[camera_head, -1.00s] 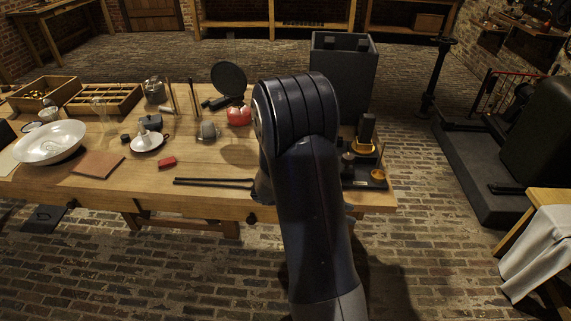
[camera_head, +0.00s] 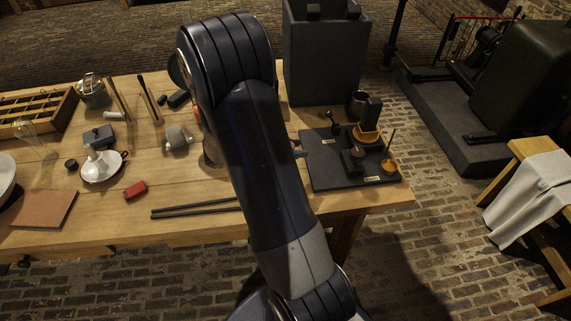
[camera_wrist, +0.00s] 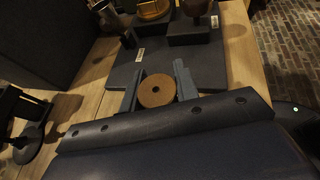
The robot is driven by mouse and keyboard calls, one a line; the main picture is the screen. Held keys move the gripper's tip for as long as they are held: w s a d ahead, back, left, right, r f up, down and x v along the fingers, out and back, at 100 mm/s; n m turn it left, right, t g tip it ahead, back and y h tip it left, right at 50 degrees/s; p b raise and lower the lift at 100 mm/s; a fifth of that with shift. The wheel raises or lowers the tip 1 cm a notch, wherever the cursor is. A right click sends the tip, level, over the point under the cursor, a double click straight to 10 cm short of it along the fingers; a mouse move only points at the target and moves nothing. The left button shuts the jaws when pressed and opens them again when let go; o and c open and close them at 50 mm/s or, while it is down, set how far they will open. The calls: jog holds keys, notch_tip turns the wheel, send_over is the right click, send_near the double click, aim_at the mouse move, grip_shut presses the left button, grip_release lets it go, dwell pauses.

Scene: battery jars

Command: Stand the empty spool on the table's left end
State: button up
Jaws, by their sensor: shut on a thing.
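The spool (camera_wrist: 157,97) shows in the wrist view as a round brown end with a dark hole in its middle. My gripper (camera_wrist: 158,76) is shut on it, with one grey finger on each side. Its height above the wooden table (camera_wrist: 98,68) cannot be told. In the head view my arm hides the spool and nearly all of the gripper. The table (camera_head: 100,226) runs out of that picture at the left, so its left end is not in view.
A dark board (camera_head: 322,172) with a brass dish and small parts lies at the table's right end. A tall dark bin (camera_head: 325,60) stands behind. Two dark rods (camera_head: 195,209), a red block (camera_head: 136,190), a white funnel-like piece (camera_head: 99,165) and a brown mat (camera_head: 38,209) lie further left.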

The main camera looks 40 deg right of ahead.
jog(key=shift+f, duration=3.75)
jog(key=shift+f+b, duration=0.15)
jog(key=shift+b, duration=0.2)
jog(key=o, duration=0.9)
jog(key=shift+o, duration=0.2)
jog(key=shift+a+r, duration=0.15)
jog(key=shift+r, duration=0.1)
jog(key=v, duration=1.1)
jog(key=shift+w+a+r, duration=0.1)
jog(key=shift+a+r, duration=0.15)
